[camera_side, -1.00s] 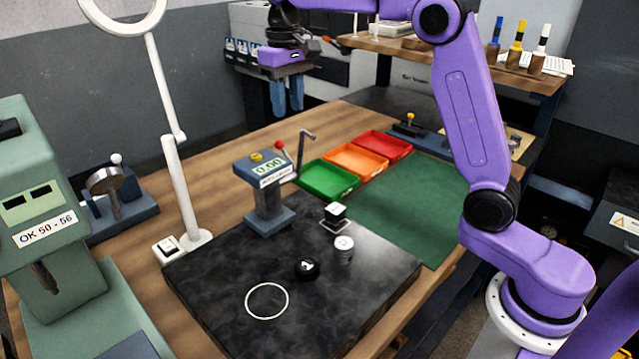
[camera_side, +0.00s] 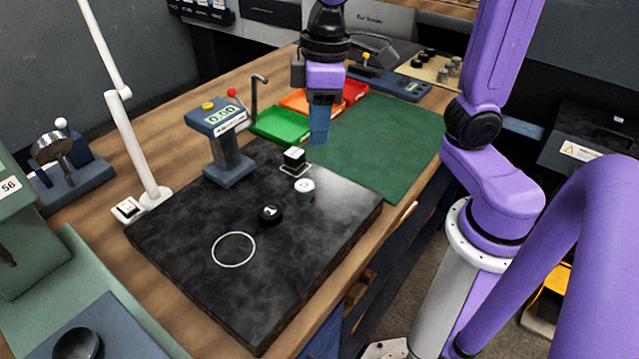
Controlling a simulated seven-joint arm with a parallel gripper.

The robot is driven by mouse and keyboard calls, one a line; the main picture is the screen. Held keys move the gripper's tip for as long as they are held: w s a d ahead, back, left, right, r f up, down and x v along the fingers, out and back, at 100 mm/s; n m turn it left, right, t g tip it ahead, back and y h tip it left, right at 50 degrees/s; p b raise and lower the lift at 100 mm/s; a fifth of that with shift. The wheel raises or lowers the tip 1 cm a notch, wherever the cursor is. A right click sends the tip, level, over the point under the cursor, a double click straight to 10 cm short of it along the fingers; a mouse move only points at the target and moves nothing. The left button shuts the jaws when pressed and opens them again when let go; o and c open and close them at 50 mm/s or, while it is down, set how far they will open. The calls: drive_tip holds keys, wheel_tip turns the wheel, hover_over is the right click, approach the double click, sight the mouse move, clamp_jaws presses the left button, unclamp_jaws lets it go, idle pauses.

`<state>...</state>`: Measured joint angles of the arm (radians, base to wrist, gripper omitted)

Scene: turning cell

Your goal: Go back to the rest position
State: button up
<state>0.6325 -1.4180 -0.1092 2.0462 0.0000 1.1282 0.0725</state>
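My purple gripper (camera_side: 320,122) hangs in the air with its blue fingers pointing down, seen over the left edge of the green mat (camera_side: 385,140). Its fingers overlap in this side view, so the gap between them is hidden and I cannot tell if it is open. I see no part below or beside the fingertips. On the black stone plate (camera_side: 190,235) are a black round part (camera_side: 270,214), a silver cylinder (camera_side: 305,191) and a black block with a white top (camera_side: 294,156) at a white square outline.
A gauge with a display (camera_side: 224,130) stands on the plate's back edge. Green (camera_side: 280,122), orange (camera_side: 297,100) and red (camera_side: 355,90) trays sit behind, partly covered by my gripper. A white lamp post (camera_side: 140,150) rises at left. A white ring (camera_side: 234,249) marks the plate's front.

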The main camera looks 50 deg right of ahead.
drive_tip(key=s+d+f+n, duration=0.2)
drive_tip(key=s+d+f, duration=0.1)
drive_tip(key=s, duration=0.3)
drive_tip(key=s+d+f+n, duration=0.2)
drive_tip(key=s+d+f, duration=0.1)
drive_tip(key=s, duration=0.4)
drive_tip(key=shift+s+f, duration=0.25)
drive_tip(key=shift+f, duration=0.35)
